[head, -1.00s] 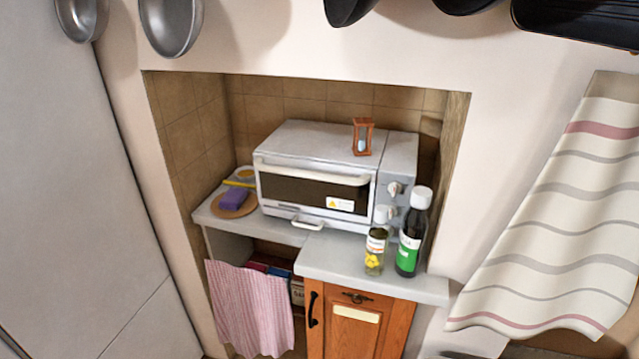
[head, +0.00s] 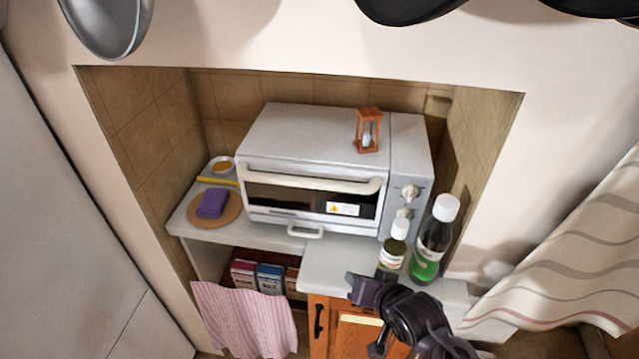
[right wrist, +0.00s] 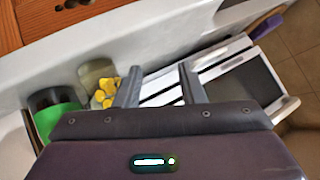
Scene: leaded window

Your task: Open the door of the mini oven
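The mini oven (head: 310,135) stands on the shelf in the tiled niche. Its door (head: 268,198) looks shut, with a pale bar handle (head: 312,178) across the top. My right gripper (head: 362,288) is in front of and below the oven, near the counter's front edge, apart from the handle. In the right wrist view its two fingers (right wrist: 160,82) are spread with nothing held between them. The oven (right wrist: 240,85) shows beyond them to the right, tilted in that picture. My left gripper is in neither current view.
An hourglass (head: 367,130) stands on the oven. A purple sponge (head: 212,203) lies on a round board at left. A pink cloth (head: 245,318) hangs below.

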